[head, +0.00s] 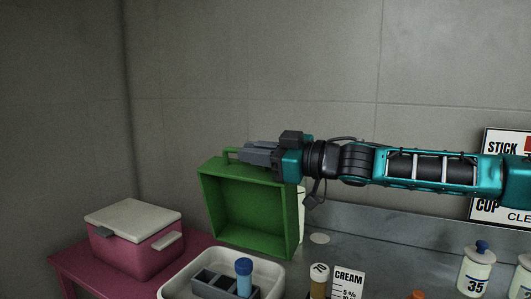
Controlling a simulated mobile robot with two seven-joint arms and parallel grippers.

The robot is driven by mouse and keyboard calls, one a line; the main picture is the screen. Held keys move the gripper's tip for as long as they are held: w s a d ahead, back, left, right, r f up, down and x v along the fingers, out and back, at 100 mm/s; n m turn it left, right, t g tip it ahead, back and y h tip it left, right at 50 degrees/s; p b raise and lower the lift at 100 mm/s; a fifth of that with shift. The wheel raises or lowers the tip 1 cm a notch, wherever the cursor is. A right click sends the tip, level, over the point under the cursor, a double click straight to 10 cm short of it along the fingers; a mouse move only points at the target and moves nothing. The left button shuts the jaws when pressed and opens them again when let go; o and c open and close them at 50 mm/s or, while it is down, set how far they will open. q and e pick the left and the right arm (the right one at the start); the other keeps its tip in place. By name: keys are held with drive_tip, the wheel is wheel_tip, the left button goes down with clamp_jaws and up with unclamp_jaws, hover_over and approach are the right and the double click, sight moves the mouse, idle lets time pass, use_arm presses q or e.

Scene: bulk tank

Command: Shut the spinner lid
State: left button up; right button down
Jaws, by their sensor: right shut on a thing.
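A green hollow, box-shaped piece (243,208), which looks like the spinner lid, stands steeply raised with its open inside facing me. A small green handle (229,153) sticks up at its top left. My right gripper (245,156) reaches in from the right along the top edge, with its jaws shut on the handle. The fingertips partly hide the handle. The spinner's body under the lid cannot be made out. My left gripper is not in view.
A pink box with a white top (135,215) stands left on a pink table (72,268). A white tray (272,270) holds a grey rack (212,284) and a blue-capped tube (243,279). Bottles (477,272) and a CREAM card (348,284) stand right. A wall closes the back.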

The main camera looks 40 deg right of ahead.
use_arm(q)
drive_tip(key=b, duration=0.1)
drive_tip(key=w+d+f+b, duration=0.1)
drive_tip(key=b, duration=0.1)
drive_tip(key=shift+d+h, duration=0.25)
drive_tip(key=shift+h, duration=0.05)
use_arm(e)
drive_tip(key=a, duration=0.1)
drive_tip(key=s+a+n, duration=0.1)
drive_tip(key=a, duration=0.1)
drive_tip(key=s+a+f+n, duration=0.1)
drive_tip(key=shift+s+a, duration=0.15)
drive_tip(key=shift+a, duration=0.1)
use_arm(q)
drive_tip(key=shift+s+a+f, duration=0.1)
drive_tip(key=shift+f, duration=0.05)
use_arm(e)
drive_tip(key=c, duration=1.2)
unclamp_jaws()
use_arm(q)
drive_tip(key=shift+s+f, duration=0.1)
use_arm(e)
drive_tip(key=shift+o, duration=0.2)
drive_tip(key=shift+d, duration=0.1)
